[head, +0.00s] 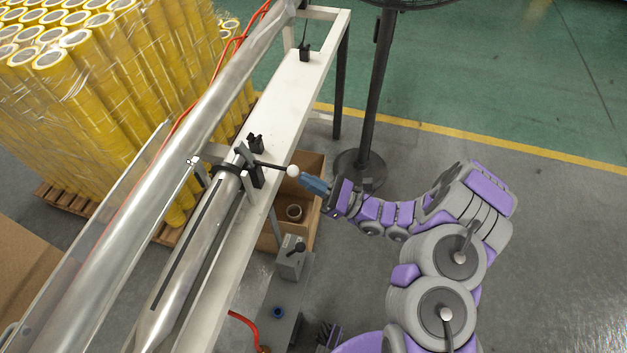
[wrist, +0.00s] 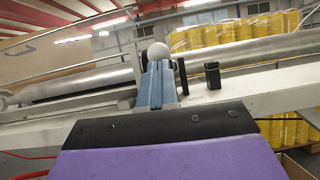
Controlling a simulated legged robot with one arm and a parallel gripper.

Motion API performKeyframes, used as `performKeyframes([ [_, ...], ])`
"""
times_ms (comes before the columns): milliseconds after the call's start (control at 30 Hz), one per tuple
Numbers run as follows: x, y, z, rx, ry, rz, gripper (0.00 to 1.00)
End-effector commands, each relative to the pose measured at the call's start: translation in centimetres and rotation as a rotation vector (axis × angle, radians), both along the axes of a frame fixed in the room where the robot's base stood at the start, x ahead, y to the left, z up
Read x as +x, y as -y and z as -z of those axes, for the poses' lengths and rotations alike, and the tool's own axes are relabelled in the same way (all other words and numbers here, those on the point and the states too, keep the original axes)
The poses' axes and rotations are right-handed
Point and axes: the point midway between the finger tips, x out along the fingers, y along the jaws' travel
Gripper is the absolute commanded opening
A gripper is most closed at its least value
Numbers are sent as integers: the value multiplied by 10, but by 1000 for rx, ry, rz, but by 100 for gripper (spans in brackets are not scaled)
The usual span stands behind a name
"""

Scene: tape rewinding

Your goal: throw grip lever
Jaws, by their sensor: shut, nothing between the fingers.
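The grip lever is a black rod with a white ball knob (head: 292,171), reaching right from a black clamp (head: 246,160) on the machine's white beam. My gripper (head: 309,181) has blue fingers and is shut with nothing between them. Its tips are close to the ball's right side. In the wrist view the ball (wrist: 158,51) appears just past the tips of my blue fingers (wrist: 157,70). I cannot tell whether they touch it. The lever's rod is mostly hidden behind the ball and fingers there.
Shiny metal rollers (head: 192,262) run along the left of the white beam (head: 312,68). A cardboard box (head: 309,165) stands below the lever. A black fan stand (head: 376,95) is behind my gripper. Yellow tape rolls (head: 95,110) are stacked at left.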

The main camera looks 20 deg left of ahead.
Motion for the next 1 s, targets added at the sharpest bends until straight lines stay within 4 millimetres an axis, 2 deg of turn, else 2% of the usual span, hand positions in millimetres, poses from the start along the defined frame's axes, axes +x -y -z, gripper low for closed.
performKeyframes([
  [467, -3, -2, -11, -121, 12, -5, 0],
  [667, -3, -2, -18, -121, 11, -8, 0],
  [833, -4, -1, -30, -126, 13, -8, 0],
  [1000, -2, 1, -52, -242, 30, -5, 0],
])
